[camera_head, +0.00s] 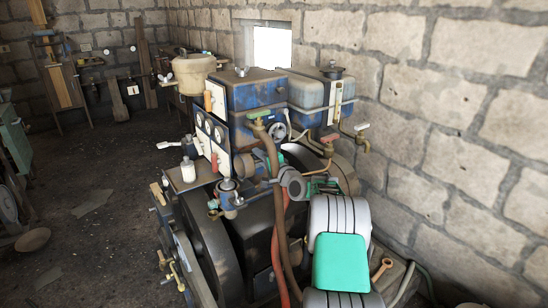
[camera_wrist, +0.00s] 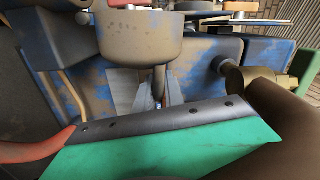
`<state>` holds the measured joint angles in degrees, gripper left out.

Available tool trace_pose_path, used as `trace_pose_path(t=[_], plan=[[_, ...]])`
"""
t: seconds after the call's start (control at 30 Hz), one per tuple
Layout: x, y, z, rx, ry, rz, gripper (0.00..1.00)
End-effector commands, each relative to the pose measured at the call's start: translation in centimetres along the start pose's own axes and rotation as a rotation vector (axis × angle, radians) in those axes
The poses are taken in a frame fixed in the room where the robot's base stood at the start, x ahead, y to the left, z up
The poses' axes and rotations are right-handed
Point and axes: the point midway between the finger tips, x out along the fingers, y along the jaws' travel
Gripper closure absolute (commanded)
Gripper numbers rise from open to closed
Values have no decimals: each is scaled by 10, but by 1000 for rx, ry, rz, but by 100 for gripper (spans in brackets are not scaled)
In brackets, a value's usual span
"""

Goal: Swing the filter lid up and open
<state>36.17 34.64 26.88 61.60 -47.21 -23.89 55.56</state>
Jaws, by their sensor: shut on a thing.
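My gripper (camera_wrist: 157,98) shows in the wrist view, its two pale fingers closed around a short dark handle (camera_wrist: 158,78). The handle hangs from a round tan-grey cup (camera_wrist: 140,42), which appears to be the filter with its lid; how far the lid is raised I cannot tell. The green and dark edge below the fingers hides part of the scene. In the head view a small round-topped filter (camera_head: 228,187) stands at the engine's front, left of my arm; the fingers are hard to make out there.
A red hose (camera_wrist: 30,148) is close at left in the wrist view, and a brass fitting (camera_wrist: 250,80) at right. Blue tanks (camera_head: 248,92) and a gauge panel (camera_head: 211,138) stand behind the filter. A large dark wheel (camera_head: 205,240) is below. Open floor (camera_head: 95,220) lies left.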

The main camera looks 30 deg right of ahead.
Motion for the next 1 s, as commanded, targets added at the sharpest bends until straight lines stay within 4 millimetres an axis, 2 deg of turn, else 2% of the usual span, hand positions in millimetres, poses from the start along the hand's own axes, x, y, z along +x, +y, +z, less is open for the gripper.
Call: trace_pose_path(t=[0.03,0.5,0.53,0.73,1.0], plan=[[0,11,2,3,-1,5,100],[0,14,-1,5,-4,9,100],[-1,14,-1,6,-4,9,84],[-1,12,-3,4,-1,6,68],[-3,10,-5,1,2,3,67]])
